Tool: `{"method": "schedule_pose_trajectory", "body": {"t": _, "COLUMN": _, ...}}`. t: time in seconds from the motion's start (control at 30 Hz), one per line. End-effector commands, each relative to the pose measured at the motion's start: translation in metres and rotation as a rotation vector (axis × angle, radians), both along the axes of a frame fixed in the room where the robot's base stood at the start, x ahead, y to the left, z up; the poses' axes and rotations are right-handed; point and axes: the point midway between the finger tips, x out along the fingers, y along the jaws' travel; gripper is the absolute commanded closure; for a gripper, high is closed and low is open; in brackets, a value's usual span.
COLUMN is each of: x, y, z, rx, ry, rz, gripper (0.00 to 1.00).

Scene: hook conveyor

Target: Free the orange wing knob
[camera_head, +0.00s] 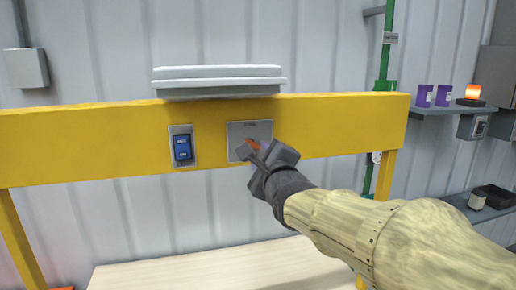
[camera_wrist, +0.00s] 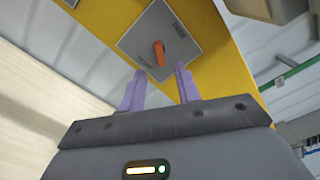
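The orange wing knob (camera_wrist: 159,53) sits on a grey square plate (camera_wrist: 178,30) fixed to the yellow beam. In the head view the knob (camera_head: 254,144) is partly hidden by my gripper (camera_head: 262,156). In the wrist view my gripper (camera_wrist: 159,80) has two purple fingers spread apart. The fingers point at the plate, and the knob shows beyond and between their tips. Nothing is visible between the fingers themselves. Whether a fingertip touches the plate cannot be told.
A blue rocker switch (camera_head: 183,147) is on the yellow beam (camera_head: 80,140) left of the plate. A pale grey box (camera_head: 218,80) lies on top of the beam. A pale wooden tabletop (camera_head: 220,268) is below. Purple cups (camera_head: 425,95) and an orange lamp (camera_head: 472,92) stand on a right shelf.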

Motion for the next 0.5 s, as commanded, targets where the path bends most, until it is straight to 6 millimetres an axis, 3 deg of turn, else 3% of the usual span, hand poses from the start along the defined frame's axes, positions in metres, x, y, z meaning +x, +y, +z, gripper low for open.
{"method": "schedule_pose_trajectory", "body": {"t": 0.5, "x": 0.06, "y": 0.018, "z": 0.003, "rx": 0.002, "ry": 0.002, "rz": 0.002, "gripper": 0.67}}
